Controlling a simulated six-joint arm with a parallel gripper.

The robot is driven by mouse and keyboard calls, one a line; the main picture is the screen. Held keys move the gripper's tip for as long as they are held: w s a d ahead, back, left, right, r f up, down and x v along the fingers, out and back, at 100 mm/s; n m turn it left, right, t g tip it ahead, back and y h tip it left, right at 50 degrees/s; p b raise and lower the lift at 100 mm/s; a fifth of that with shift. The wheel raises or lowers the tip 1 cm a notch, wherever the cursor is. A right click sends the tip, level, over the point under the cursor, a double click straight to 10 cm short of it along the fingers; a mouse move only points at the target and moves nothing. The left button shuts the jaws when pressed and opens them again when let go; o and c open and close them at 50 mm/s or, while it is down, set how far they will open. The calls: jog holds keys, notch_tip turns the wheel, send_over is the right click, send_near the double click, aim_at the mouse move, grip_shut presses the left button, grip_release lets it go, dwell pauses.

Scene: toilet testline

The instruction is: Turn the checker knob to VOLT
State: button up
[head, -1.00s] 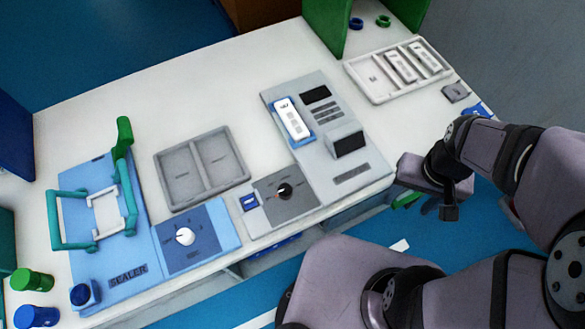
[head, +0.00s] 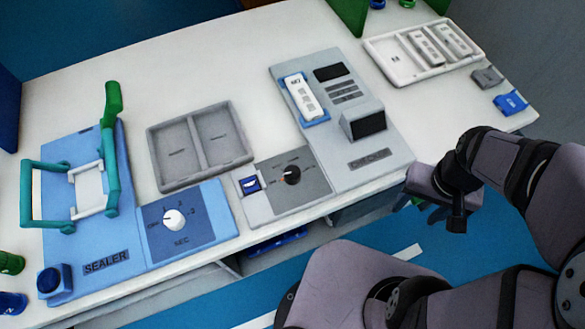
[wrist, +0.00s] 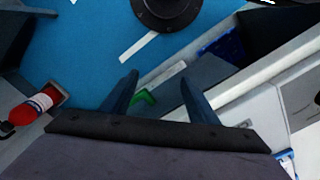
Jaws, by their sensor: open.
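The checker (head: 375,165) is a grey panel on the white table, with a dark screen, a black box and a white labelled device (head: 304,97) in a blue holder. The lettering around the knob is too small to read. My gripper (head: 425,203) hangs off the table's front edge, right of the knob and apart from it. In the wrist view, the two dark fingers (wrist: 152,95) are spread and empty above the floor.
The blue sealer (head: 85,205) with teal handles and a white knob (head: 174,220) stands left. A grey two-part tray (head: 201,146) lies behind the knobs. A white tray (head: 400,75) with devices is at back right.

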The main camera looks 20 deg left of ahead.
jog(key=shift+r, duration=0.1)
jog(key=shift+c, duration=0.9)
